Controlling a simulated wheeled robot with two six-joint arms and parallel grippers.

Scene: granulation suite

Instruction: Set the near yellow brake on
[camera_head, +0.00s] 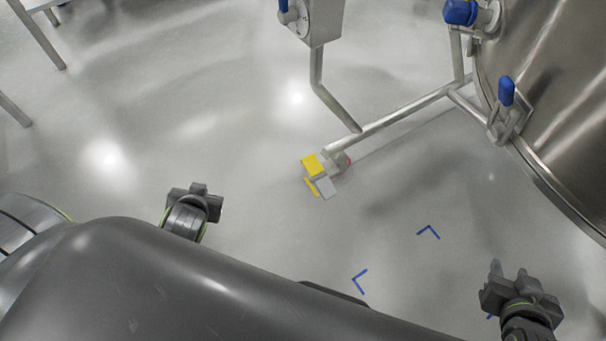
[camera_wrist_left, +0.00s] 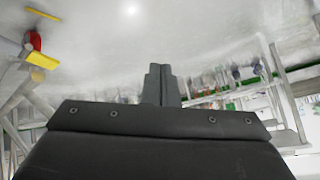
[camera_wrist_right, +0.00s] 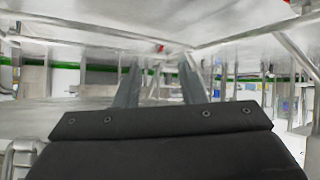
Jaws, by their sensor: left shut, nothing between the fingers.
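The near yellow brake (camera_head: 312,165) is on a caster at the near end of the steel vessel's tubular frame, at the middle of the head view. A second yellow piece and a grey plate show just below it. Yellow parts with a red one (camera_wrist_left: 35,42) show at the upper left of the left wrist view. My left gripper (camera_head: 198,188) is left of the brake and apart from it; its fingers (camera_wrist_left: 160,85) are together and empty. My right gripper (camera_head: 508,270) is far to the lower right of the brake; its fingers (camera_wrist_right: 160,80) are apart with nothing between them.
The frame tube (camera_head: 400,120) runs from the caster to the big steel vessel (camera_head: 560,100) at the right. A steel housing (camera_head: 320,20) hangs above on a bent leg. Blue corner marks (camera_head: 428,232) lie on the floor. The floor between my left gripper and the caster is clear.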

